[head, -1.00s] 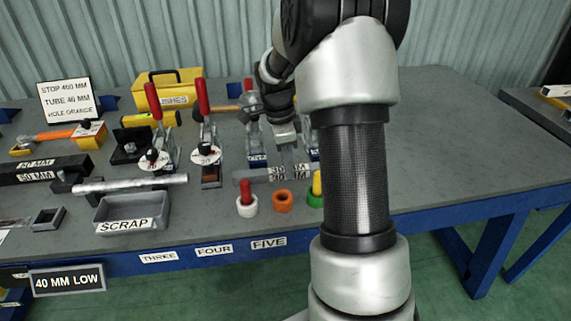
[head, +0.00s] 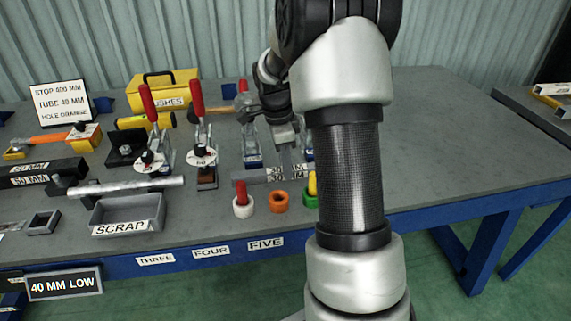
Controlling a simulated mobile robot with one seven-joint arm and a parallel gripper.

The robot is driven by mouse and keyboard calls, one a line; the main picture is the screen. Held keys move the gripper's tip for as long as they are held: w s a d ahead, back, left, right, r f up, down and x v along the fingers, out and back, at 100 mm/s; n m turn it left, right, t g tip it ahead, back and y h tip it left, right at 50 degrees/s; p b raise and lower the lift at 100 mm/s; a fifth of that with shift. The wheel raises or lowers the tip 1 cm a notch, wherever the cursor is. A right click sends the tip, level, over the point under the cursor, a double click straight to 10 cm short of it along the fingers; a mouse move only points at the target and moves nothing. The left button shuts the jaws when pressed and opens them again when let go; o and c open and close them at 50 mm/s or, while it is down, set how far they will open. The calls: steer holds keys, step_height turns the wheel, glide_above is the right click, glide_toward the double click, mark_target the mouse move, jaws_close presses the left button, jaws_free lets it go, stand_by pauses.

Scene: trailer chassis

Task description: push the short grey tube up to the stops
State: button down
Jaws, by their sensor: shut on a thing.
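My gripper (head: 291,165) points down at the middle of the table, with its fingers at a grey square tube (head: 252,176) that lies left to right. It is shut on this tube, though the fingertips are small and partly hard to make out. Labels reading 30 MM show beside the fingers, and a second tube may lie alongside; I cannot tell. My forearm hides what lies to the right of it. I cannot pick out the stops for certain. Toggle clamps with red handles (head: 198,105) stand behind and to the left of the tube.
In front stand a white ring with a red peg (head: 243,207), an orange ring (head: 278,202) and a green ring (head: 311,201). A grey SCRAP tray (head: 120,216), a round metal tube (head: 130,187) and black 50 MM bars (head: 40,173) lie left.

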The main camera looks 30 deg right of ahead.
steer(key=shift+w+d+r, duration=0.1)
steer(key=shift+w+d, duration=0.05)
steer(key=shift+d, duration=0.3)
steer(key=c, duration=1.4)
jaws_free()
steer(key=shift+d, duration=0.1)
steer(key=shift+a, duration=0.2)
